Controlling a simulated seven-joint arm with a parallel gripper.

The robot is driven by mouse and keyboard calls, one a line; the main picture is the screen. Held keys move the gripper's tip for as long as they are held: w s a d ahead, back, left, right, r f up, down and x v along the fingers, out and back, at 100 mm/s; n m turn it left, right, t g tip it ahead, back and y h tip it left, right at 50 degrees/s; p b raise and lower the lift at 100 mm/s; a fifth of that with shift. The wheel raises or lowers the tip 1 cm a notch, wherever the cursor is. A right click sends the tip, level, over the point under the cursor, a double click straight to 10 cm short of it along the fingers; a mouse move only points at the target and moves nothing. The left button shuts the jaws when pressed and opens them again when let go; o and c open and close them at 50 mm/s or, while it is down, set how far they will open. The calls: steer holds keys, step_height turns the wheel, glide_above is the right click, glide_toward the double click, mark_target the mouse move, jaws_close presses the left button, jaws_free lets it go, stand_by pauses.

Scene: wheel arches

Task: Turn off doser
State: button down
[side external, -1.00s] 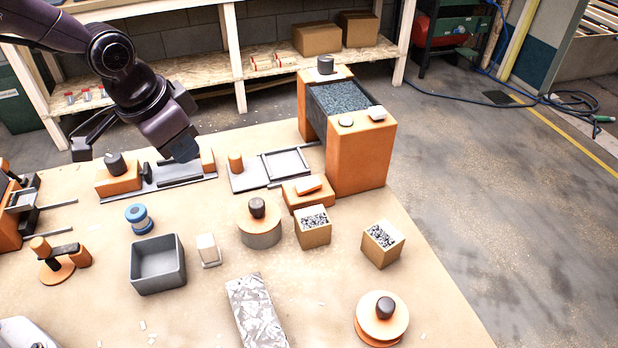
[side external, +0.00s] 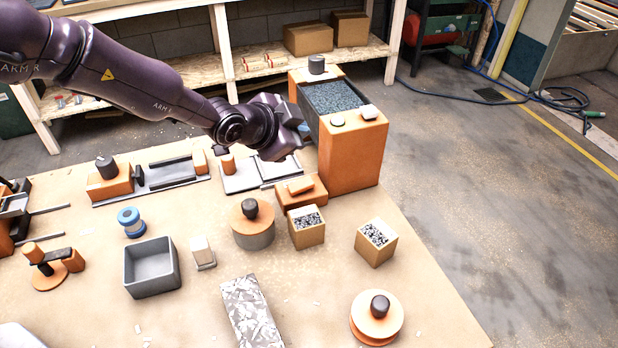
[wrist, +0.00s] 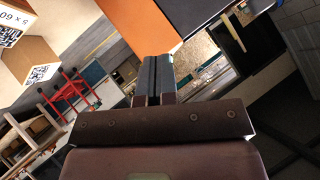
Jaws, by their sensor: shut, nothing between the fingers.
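The likely doser is a tall orange machine (side external: 352,160) at the table's back right, with a dark hopper of grey granules (side external: 335,97). On top are a dark knob (side external: 316,66), a round white button (side external: 338,122) and a white block (side external: 368,111). In the wrist view my fingers (wrist: 158,80) are shut and empty, close to an orange surface (wrist: 140,20).
Left of the doser lie a grey slide plate (side external: 240,178) and an orange peg (side external: 228,164). In front stand a lidded round pot (side external: 253,232) and two boxes of granules (side external: 306,232) (side external: 376,243). A grey bin (side external: 152,268) stands further left. The air above these is free.

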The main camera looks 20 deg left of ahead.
mark_target(307, 182)
steer(key=shift+f, duration=0.1)
steer(key=shift+w+d+f, duration=0.2)
steer(key=shift+f, duration=1.2)
steer(key=shift+w+d+f, duration=0.25)
steer(key=shift+f, duration=1.2)
steer(key=shift+w+d+f, duration=0.2)
steer(key=shift+f, duration=1.2)
steer(key=shift+f, duration=0.1)
steer(key=shift+f, duration=0.3)
steer(key=shift+w+d+f, duration=0.1)
steer(key=shift+f, duration=0.35)
steer(key=shift+r, duration=0.15)
steer(key=shift+r, duration=0.75)
steer(key=shift+r, duration=0.1)
